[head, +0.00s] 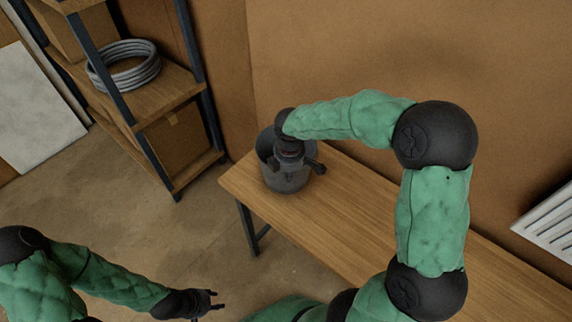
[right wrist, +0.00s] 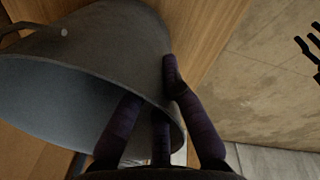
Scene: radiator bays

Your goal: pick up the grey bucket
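The grey bucket (head: 286,178) stands on the left end of the wooden bench (head: 335,211), partly hidden by my right gripper (head: 290,160). In the right wrist view the bucket (right wrist: 100,45) fills the upper left, its open mouth facing lower left. My right gripper (right wrist: 160,115) straddles its rim. One finger lies against the outer wall, and the other fingers reach inside, their tips hidden by the wall. The fingers converge on the wall and look shut on it. My left gripper (head: 214,300) is empty, with fingers apart, over the floor left of the bench.
A shelf rack (head: 187,82) with a coiled grey hose (head: 124,66) and cardboard boxes (head: 175,136) stands at the back left. A white radiator (head: 549,222) is on the wall at right. The bench is clear to the right of the bucket. A pale panel (head: 38,108) leans at far left.

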